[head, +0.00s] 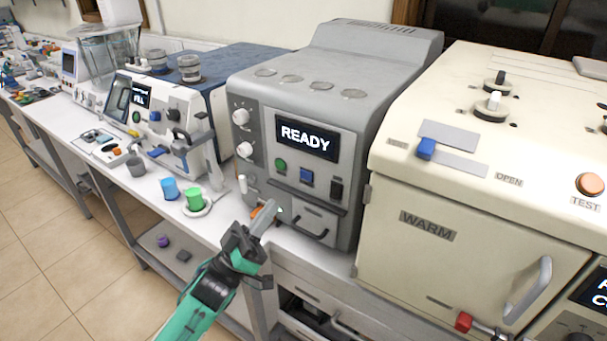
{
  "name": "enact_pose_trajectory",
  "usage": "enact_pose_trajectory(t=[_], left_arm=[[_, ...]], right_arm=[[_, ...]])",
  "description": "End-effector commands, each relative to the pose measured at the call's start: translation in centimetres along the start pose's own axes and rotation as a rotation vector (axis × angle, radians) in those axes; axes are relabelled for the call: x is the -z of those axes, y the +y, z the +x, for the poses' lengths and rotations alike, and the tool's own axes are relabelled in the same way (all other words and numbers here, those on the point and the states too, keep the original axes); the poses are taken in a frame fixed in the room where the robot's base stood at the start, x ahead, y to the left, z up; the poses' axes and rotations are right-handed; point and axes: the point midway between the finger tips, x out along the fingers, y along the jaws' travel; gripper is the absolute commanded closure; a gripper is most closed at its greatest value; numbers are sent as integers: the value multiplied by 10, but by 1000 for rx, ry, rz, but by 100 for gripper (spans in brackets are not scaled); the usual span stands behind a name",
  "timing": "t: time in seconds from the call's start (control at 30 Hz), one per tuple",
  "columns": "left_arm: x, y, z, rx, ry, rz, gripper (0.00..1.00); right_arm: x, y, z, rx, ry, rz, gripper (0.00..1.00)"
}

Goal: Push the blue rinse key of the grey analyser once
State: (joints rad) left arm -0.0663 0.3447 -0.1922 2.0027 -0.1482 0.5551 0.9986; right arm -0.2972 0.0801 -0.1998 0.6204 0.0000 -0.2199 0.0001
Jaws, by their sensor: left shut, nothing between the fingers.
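The grey analyser (330,75) stands on the bench in the middle of the head view. Its display (306,140) reads READY. The square blue key (306,176) sits on its front panel below the display, between a round green button (281,165) and a black switch (337,189). My left gripper (273,206) is shut and empty, in front of the analyser's lower front, below and to the left of the blue key. It looks apart from the key. My right gripper is not in view.
A cream machine (440,180) marked WARM stands close on the right. A green cup (194,198) on a saucer and a blue cup (169,188) stand on the bench to the left. A handled drawer (305,222) is low on the analyser's front.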

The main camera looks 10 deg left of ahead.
Motion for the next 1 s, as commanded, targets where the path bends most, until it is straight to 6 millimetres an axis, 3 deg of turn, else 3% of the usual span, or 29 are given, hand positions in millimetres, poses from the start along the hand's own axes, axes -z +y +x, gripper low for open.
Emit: enact_pose_trajectory(t=[0.43, 0.73, 1.0], left_arm=[[-7, -7, 7, 2, 0, 0, 100], [-28, -28, 36, 1, 2, 1, 100], [-42, -42, 56, 3, -1, 1, 100]], right_arm=[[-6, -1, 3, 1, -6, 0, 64], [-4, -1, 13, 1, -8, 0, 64], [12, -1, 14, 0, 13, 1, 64]])
